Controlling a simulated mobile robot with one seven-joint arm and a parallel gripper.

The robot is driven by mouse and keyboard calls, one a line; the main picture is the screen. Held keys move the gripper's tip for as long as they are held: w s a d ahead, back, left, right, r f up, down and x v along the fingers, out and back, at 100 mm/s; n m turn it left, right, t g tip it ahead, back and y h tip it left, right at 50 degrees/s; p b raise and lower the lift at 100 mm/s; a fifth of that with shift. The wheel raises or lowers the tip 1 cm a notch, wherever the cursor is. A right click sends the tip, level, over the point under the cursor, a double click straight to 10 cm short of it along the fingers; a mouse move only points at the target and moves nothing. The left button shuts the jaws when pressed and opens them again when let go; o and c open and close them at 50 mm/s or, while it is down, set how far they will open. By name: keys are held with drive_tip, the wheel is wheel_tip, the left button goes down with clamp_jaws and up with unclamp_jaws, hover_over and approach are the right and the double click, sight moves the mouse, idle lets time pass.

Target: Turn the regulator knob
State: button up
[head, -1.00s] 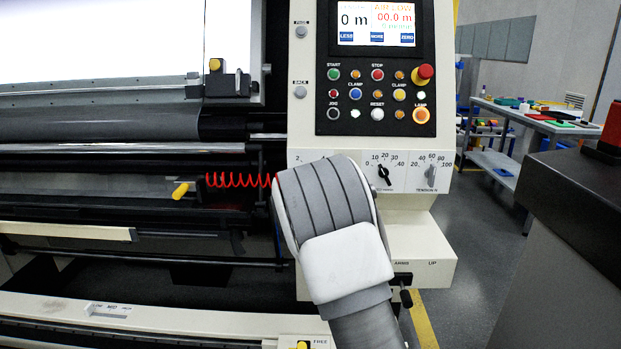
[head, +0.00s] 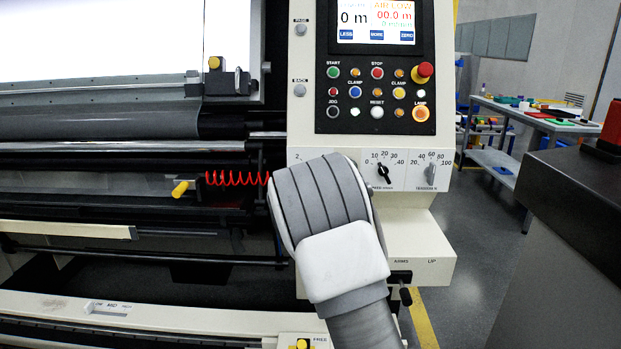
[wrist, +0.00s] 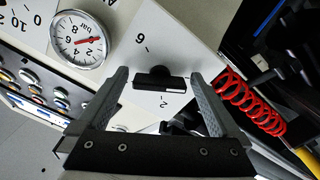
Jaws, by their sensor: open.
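The regulator knob (wrist: 160,80) shows in the wrist view as a black bar-shaped knob with a pale strip, on a white plate marked 2 and 6. My gripper (wrist: 159,75) is open, its two grey fingers one on each side of the knob in the picture. I see no contact, and cannot tell how far the tips are from the plate. A round pressure gauge (wrist: 80,40) marked bar, with a red needle, is left of the knob. In the head view my wrist hides the knob, the gauge and my fingers; only a 2 shows at the plate's edge.
A red coiled hose (head: 237,178) hangs left of my wrist, with a yellow-tipped handle (head: 182,188). Right of my wrist are a black speed knob (head: 384,174) and a grey tension knob (head: 430,173). A button panel (head: 375,98) with a screen is above.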

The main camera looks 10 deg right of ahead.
drive_tip(key=shift+s, duration=0.1)
drive_tip(key=s+a+p, duration=0.2)
drive_tip(key=s+a, duration=0.1)
drive_tip(key=s, duration=1.4)
drive_tip(key=shift+a, duration=0.2)
drive_tip(key=s+d+r+m+g+y, duration=0.15)
drive_tip(key=s+g, duration=0.45)
drive_tip(key=s, duration=1.2)
drive_tip(key=s+d+r+m+g+y, duration=0.1)
drive_tip(key=s+d+m+g+y, duration=0.35)
drive_tip(key=s, duration=1.25)
wheel_tip(320, 180, up, 16)
drive_tip(key=a+n+g+h+p, duration=0.1)
drive_tip(key=a+n+h+p, duration=0.1)
drive_tip(key=p, duration=1.5)
drive_tip(key=shift+s+a+r+h, duration=0.15)
drive_tip(key=shift+a+r+h, duration=0.1)
drive_tip(key=shift+a+h, duration=0.1)
drive_tip(key=shift+g, duration=0.25)
